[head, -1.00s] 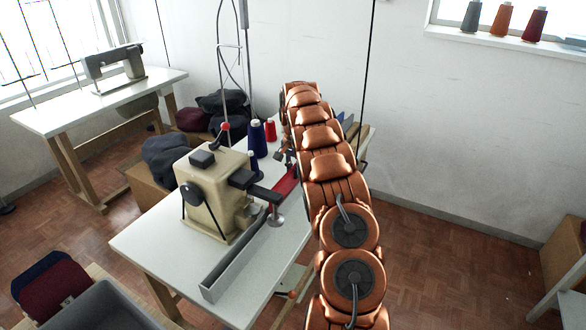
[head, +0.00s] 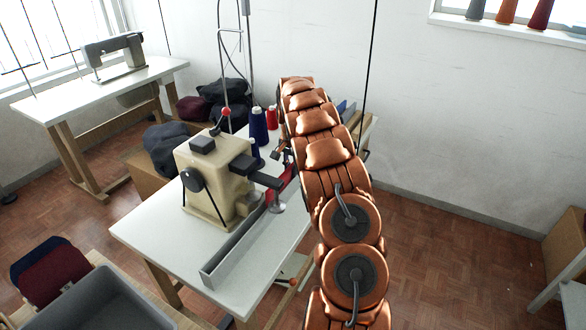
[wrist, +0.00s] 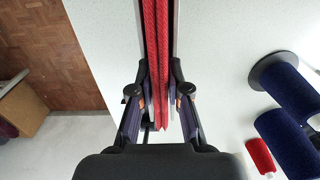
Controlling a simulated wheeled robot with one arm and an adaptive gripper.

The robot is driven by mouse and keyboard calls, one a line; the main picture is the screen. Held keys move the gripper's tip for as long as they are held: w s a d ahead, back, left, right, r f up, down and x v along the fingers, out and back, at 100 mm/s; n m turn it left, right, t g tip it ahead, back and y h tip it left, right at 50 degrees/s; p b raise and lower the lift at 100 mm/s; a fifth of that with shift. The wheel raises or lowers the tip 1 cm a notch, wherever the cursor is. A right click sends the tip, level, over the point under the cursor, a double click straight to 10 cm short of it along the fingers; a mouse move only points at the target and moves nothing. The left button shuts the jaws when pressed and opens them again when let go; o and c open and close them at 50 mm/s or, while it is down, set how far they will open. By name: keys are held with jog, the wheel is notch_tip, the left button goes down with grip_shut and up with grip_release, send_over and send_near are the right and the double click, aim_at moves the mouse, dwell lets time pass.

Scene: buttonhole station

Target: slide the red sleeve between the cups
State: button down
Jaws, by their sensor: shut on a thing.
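The red sleeve (wrist: 155,40) runs up the middle of the wrist view as a long folded strip. My gripper (wrist: 159,88) is shut on it, with one finger on each side. In the head view the red sleeve (head: 284,180) shows as a short strip beside the cream buttonhole machine (head: 212,178), with its near end close to the machine's dark arm. A small grey round disc (head: 277,208) sits below that arm's tip; I cannot tell whether it is one of the cups. My arm hides much of the gripper and the sleeve's far part in the head view.
A long grey trough (head: 240,250) lies along the white table (head: 150,225) in front of the machine. Blue spools (head: 258,124) and a red spool (head: 272,118) stand behind it. A grey bin (head: 95,305) is at lower left.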

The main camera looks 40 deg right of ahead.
aim_at(287, 170)
jog(key=shift+s+a+r+b, duration=0.1)
jog(key=shift+s+a+b, duration=0.15)
jog(key=shift+a, duration=0.45)
jog(key=shift+s+a+b, duration=0.15)
jog(key=shift+a+b, duration=0.1)
jog(key=shift+a, duration=0.45)
jog(key=c, duration=1.1)
grip_release()
jog(key=shift+o, duration=0.2)
notch_tip(287, 170, up, 12)
jog(key=shift+a, duration=0.1)
